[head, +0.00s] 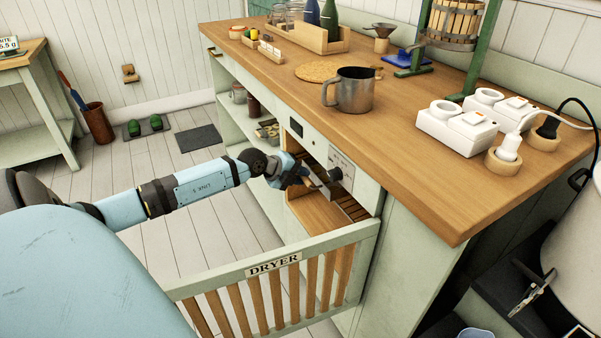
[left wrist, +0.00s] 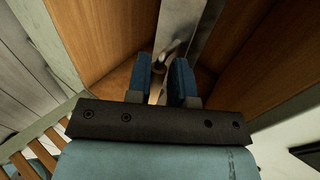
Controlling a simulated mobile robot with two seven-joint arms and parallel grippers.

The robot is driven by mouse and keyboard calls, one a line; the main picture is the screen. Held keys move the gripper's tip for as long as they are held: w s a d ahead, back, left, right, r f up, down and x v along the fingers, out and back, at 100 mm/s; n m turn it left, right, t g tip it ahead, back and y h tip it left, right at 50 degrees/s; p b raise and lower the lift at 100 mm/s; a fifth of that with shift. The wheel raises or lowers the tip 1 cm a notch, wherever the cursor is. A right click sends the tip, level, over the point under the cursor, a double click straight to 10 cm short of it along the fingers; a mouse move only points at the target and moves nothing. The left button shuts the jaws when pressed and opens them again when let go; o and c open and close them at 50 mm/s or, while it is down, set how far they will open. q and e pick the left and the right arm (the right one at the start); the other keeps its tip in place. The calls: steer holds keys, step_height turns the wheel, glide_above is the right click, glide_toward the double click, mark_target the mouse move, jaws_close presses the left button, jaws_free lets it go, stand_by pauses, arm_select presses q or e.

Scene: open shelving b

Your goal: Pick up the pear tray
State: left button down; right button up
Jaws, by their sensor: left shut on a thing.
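My left gripper (head: 300,174) reaches into the open dryer compartment below the countertop. In the left wrist view its two blue fingers (left wrist: 164,82) are shut on a slim part of a grey metal piece, which I take to be the pear tray (left wrist: 190,32). This piece runs away from the fingers between the wooden walls. In the head view a bit of it shows just past the fingers (head: 320,180). Most of it is hidden, and I see no pears on it. My right gripper is not in view.
The slatted door (head: 270,268) marked DRYER stands open below the arm. Wooden walls (left wrist: 112,38) flank the gripper closely. The countertop (head: 320,105) above holds a metal mug (head: 355,92) and white devices (head: 458,128). The floor (head: 170,180) to the left is mostly clear.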

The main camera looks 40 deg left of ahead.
arm_select(q)
steer(key=shift+f, duration=0.1)
steer(key=c, duration=0.9)
jaws_free()
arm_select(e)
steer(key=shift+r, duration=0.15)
arm_select(q)
steer(key=p+v, duration=0.5)
steer(key=v, duration=0.8)
steer(key=shift+s+a+r, duration=0.1)
steer(key=shift+s+r, duration=0.1)
steer(key=shift+s, duration=0.1)
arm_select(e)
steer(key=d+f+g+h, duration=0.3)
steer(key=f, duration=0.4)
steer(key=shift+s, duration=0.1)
